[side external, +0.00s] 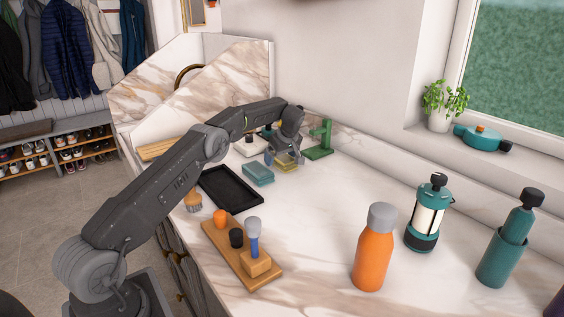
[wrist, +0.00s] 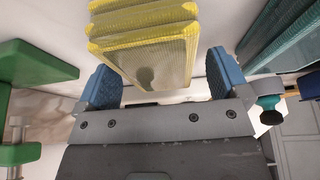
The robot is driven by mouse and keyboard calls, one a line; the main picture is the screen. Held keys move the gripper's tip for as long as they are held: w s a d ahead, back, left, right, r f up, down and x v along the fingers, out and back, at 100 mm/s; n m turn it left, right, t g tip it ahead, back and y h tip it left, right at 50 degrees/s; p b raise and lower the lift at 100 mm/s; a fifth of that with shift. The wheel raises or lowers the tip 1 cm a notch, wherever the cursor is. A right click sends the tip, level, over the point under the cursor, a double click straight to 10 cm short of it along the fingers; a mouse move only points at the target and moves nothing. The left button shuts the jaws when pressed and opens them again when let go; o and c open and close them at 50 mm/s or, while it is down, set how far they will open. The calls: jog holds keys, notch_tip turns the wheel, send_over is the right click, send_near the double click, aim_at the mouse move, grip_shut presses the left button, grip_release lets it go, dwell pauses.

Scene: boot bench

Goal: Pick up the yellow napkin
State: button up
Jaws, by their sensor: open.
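The yellow napkin (wrist: 145,42) shows in the wrist view as a folded, layered block with bright yellow edges and a greyish mesh-like face. In the side view it is a small yellowish patch (side external: 287,161) on the counter, partly hidden by my gripper. My gripper (wrist: 161,76) is open, with one blue finger pad on each side of the napkin's near end. Gaps show between the pads and the napkin. In the side view my gripper (side external: 285,154) points down at the napkin, at the far part of the counter.
A teal folded item (side external: 258,174) lies close beside the napkin, and a green stand (side external: 320,142) is on the other side. A black tray (side external: 231,188) lies nearer. An orange bottle (side external: 374,249) stands in front. The middle of the marble counter is clear.

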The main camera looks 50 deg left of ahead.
jog(key=shift+f, duration=0.3)
jog(key=shift+c, duration=0.2)
jog(key=c, duration=1)
jog(key=shift+o, duration=0.2)
